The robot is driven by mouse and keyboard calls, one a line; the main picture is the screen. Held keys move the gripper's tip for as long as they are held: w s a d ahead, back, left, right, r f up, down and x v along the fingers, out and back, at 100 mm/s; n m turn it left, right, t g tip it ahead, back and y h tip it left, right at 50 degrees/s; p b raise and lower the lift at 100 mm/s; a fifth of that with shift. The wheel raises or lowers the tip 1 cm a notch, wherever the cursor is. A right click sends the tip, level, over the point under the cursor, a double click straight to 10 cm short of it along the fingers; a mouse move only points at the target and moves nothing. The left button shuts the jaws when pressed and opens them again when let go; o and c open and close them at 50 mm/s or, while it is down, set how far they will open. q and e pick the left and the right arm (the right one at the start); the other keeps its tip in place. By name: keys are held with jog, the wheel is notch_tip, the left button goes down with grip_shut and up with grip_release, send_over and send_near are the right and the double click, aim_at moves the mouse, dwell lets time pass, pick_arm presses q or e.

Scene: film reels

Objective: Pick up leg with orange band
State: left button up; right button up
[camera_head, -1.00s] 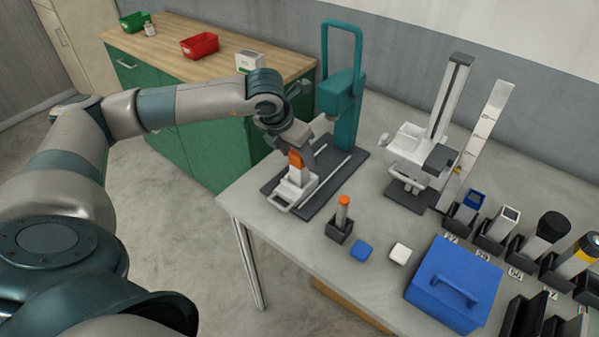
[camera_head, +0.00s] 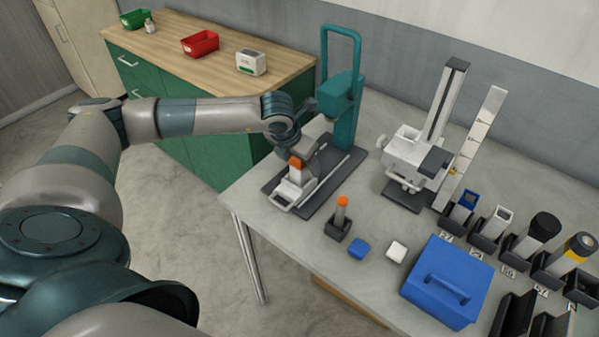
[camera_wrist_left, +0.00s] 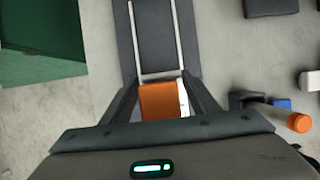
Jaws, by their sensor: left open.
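A pale leg with an orange band (camera_head: 295,165) stands on the white-framed carriage at the front of the dark base of the teal press. In the left wrist view its orange part (camera_wrist_left: 160,101) lies between my two fingers, with a white side showing on its right. My left gripper (camera_head: 302,157) is open around the orange part; whether a finger touches it I cannot tell. The gripper also shows in the left wrist view (camera_wrist_left: 163,94). A second orange-topped piece (camera_head: 342,204) stands in a small dark holder (camera_head: 338,229). My right gripper is out of view.
The teal press (camera_head: 341,99) rises just behind the gripper. A white stand (camera_head: 416,150) with a tall column is to the right. A blue box (camera_head: 446,282), a blue block (camera_head: 358,248) and a white block (camera_head: 396,251) lie nearer. Several dark holders line the right side.

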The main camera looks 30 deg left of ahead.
pick_arm(q)
jog(key=c, duration=1.3)
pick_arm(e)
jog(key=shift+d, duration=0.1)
pick_arm(q)
jog(key=shift+r, duration=0.1)
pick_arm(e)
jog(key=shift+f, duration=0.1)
